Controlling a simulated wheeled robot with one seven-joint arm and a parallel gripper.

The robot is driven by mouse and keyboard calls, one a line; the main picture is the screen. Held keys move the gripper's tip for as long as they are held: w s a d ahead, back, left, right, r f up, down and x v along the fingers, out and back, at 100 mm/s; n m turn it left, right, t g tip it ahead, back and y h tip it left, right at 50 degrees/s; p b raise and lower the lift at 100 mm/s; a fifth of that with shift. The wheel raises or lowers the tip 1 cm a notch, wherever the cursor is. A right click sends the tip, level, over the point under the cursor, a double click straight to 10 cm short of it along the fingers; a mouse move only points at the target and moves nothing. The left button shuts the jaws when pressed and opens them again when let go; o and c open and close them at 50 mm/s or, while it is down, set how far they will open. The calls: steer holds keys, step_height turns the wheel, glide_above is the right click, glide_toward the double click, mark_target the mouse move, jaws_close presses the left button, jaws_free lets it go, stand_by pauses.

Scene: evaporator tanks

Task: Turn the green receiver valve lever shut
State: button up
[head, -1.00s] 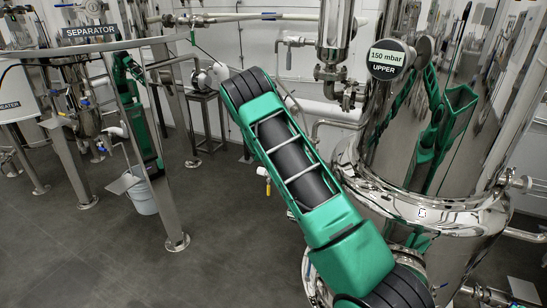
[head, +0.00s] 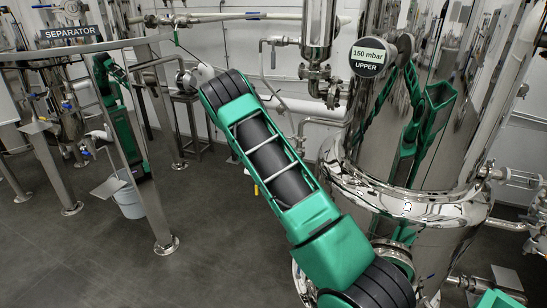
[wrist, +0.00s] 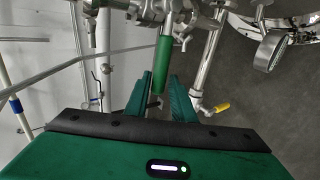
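The green lever (wrist: 165,62) shows in the wrist view, just above the middle, hanging from metal valve fittings (wrist: 160,12). Its lower end reaches toward the gap between the fingers of my gripper (wrist: 161,98). The two green fingers are apart, one on each side of the lever's lower end. I cannot tell whether either finger touches it. In the head view I cannot make out the lever or my fingertips.
A yellow-handled valve (wrist: 221,107) and a vertical pipe are right of my fingers. A round gauge (wrist: 270,50) is at upper right. In the head view a shiny tank (head: 410,205) stands right of my arm, with a bucket (head: 128,200) on the left. Open floor lies front left.

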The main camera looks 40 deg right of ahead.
steer(key=v, duration=1)
steer(key=shift+a, duration=0.35)
steer(key=shift+s+r, duration=0.1)
steer(key=shift+r, duration=0.05)
steer(key=s+a+r+m+g+y, duration=0.15)
steer(key=s+r+m, duration=0.3)
steer(key=s, duration=0.75)
steer(key=s+r+m+g+y, duration=0.35)
steer(key=s+r, duration=0.25)
steer(key=s, duration=0.7)
steer(key=s+a+r+m+y, duration=0.1)
steer(key=s+a, duration=0.3)
steer(key=s, duration=0.5)
steer(key=s+a+r+m+y, duration=0.2)
steer(key=s+a, duration=0.3)
steer(key=s, duration=0.3)
steer(key=s+a+r+m+g+y, duration=0.1)
steer(key=s+a+m, duration=0.1)
steer(key=s+a, duration=0.3)
steer(key=s, duration=0.4)
steer(key=shift+s+r+y, duration=0.3)
steer(key=shift+s, duration=0.05)
steer(key=shift+d, duration=0.1)
